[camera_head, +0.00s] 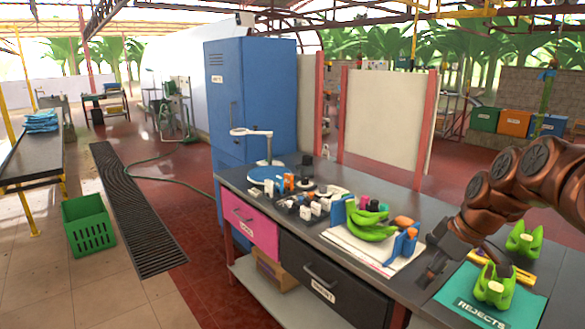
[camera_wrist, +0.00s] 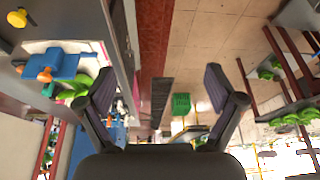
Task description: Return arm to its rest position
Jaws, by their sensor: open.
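My copper-coloured arm reaches in from the right in the head view. My gripper (camera_head: 432,262) is dark and hangs just above the workbench (camera_head: 340,245), left of the teal rejects mat. In the wrist view my gripper (camera_wrist: 160,95) has its two fingers spread wide with nothing between them. Past the fingers, the wrist view shows the tiled floor and a green crate (camera_wrist: 181,104). In the head view the fingers are small and partly merge with the dark bench top.
Green bananas (camera_head: 370,222) lie on a white sheet beside blue holders. Green pieces (camera_head: 494,286) sit on the teal rejects mat (camera_head: 460,296). A blue cabinet (camera_head: 250,100) stands behind the bench. A green crate (camera_head: 88,226) and open floor lie left.

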